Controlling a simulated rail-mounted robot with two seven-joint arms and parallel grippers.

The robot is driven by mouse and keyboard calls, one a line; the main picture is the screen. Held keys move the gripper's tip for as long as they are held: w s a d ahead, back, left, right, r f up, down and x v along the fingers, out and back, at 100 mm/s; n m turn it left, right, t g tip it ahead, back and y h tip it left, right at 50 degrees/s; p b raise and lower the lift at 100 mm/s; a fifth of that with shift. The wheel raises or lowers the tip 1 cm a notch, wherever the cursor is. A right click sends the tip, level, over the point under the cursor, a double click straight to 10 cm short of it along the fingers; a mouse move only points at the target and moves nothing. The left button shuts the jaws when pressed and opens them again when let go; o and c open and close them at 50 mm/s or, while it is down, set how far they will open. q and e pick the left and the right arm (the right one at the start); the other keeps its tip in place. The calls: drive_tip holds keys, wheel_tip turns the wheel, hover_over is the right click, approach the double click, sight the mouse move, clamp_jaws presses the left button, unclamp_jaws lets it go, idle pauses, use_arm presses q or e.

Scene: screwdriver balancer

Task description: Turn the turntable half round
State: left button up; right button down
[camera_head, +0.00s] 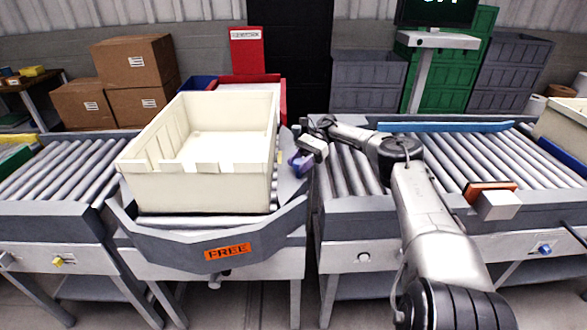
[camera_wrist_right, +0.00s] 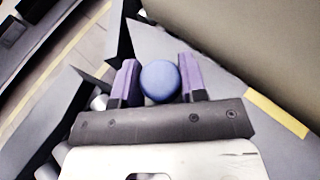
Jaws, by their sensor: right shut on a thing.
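The turntable (camera_head: 160,240) is a grey roller section with a grey guard around its front and an orange label reading FREE (camera_head: 228,252). A cream crate (camera_head: 200,190) stands on it and looks empty. My right gripper (camera_head: 299,164) is at the turntable's right side, beside the crate. In the right wrist view its purple fingers stand on either side of a round blue knob (camera_wrist_right: 160,81) and are shut on it. My left gripper is not in view.
Roller conveyors flank the turntable on the left (camera_head: 60,170) and right (camera_head: 350,170). An orange-topped block (camera_head: 492,193) is at the right conveyor's front edge. Cardboard boxes (camera_head: 135,62), grey bins (camera_head: 365,83) and a screen on a stand (camera_head: 437,40) are behind.

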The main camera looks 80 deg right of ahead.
drive_tip(key=shift+d, duration=0.1)
idle(0.3)
drive_tip(key=c, duration=0.7)
unclamp_jaws()
drive_tip(key=shift+o, duration=0.2)
wheel_tip(320, 180, up, 5)
drive_tip(key=p, duration=0.3)
drive_tip(key=shift+p, duration=0.35)
drive_tip(key=shift+s+f+p, duration=0.1)
drive_tip(key=shift+s+p, duration=0.2)
drive_tip(key=shift+p, duration=0.05)
drive_tip(key=s+a+r+p, duration=0.1)
drive_tip(key=s+r+p, duration=0.5)
drive_tip(key=s+p, duration=0.5)
drive_tip(key=p, duration=0.5)
drive_tip(key=shift+a, duration=0.15)
